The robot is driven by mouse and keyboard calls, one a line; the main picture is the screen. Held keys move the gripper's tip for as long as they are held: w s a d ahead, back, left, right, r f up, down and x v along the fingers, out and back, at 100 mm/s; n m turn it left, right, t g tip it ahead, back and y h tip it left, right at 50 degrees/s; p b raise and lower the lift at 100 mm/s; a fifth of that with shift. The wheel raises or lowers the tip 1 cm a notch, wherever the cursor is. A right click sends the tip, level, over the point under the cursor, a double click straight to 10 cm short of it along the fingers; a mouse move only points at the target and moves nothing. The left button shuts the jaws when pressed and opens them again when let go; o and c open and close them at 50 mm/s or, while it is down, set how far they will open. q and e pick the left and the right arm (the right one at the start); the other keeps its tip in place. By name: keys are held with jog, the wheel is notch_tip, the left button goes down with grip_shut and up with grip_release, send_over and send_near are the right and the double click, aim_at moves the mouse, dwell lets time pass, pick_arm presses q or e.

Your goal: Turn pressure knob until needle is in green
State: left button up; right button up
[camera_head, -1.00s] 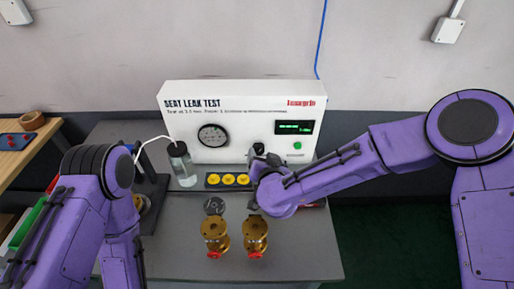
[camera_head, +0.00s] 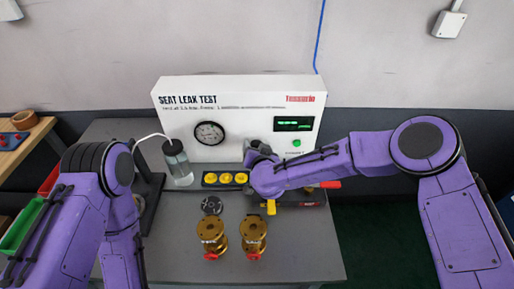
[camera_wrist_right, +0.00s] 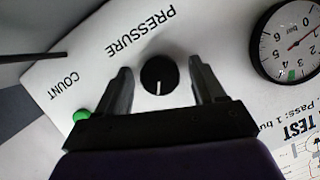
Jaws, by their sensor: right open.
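The black pressure knob (camera_wrist_right: 159,74) with a white pointer line sits on the white test panel (camera_head: 240,92), under the word PRESSURE in the right wrist view. My right gripper (camera_wrist_right: 160,85) is open, with one finger on each side of the knob and a gap on both sides. In the head view my right gripper (camera_head: 257,152) is at the panel front and hides the knob. The round gauge (camera_head: 209,134) also shows in the wrist view (camera_wrist_right: 288,42), where its reddish needle points away from the small green mark. My left gripper is out of view.
A green button (camera_wrist_right: 81,115) and a lit green display (camera_head: 293,124) are on the panel. Yellow caps (camera_head: 226,178), a clear bottle (camera_head: 178,163), two brass valves (camera_head: 253,232) and a red-handled tool (camera_head: 329,185) are on the grey bench (camera_head: 300,262).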

jog(key=c, duration=1.1)
jog(key=shift+o, duration=0.2)
jog(key=shift+d+m+t+y+b, duration=0.15)
jog(key=shift+m+y+b, duration=0.55)
jog(key=shift+b, duration=0.85)
jog(key=shift+m+t+y+b, duration=0.3)
jog(key=shift+m+b, duration=0.65)
jog(key=shift+b, duration=0.65)
jog(key=shift+d+m+t+y+b, duration=0.15)
jog(key=shift+m+y+b, duration=0.55)
jog(key=shift+b, duration=0.85)
jog(key=shift+a, duration=0.1)
